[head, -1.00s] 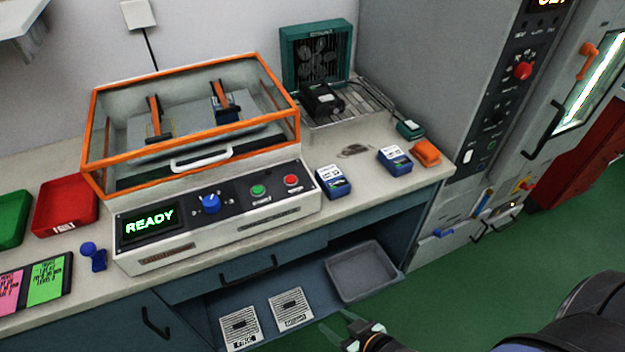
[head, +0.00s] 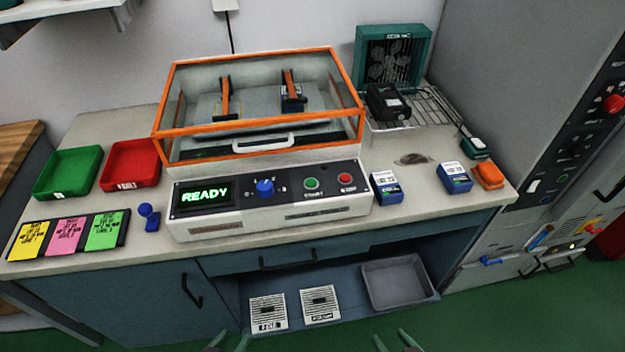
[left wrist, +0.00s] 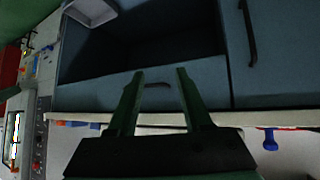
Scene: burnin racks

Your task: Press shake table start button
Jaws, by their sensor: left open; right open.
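The shake table (head: 270,222) stands on the bench, with a clear orange-framed lid (head: 262,120) shut over its platform. Its front panel has a display (head: 204,195) reading READY, a blue knob (head: 265,188), a green button (head: 311,183) and a red button (head: 345,179). The green button's label is too small to read surely. My left gripper (head: 229,342) is at the bottom edge, below and in front of the panel, with only its fingertips showing. In the left wrist view the left gripper (left wrist: 160,75) is open and empty. My right gripper (head: 395,341) is open and empty, lower right of the panel.
Blue-and-white boxes (head: 386,188) stand right of the shake table, beside an orange item (head: 488,175). A red tray (head: 131,165), a green tray (head: 68,172) and a small blue object (head: 150,217) are to the left. Drawer handles (head: 287,263) stick out below the bench top.

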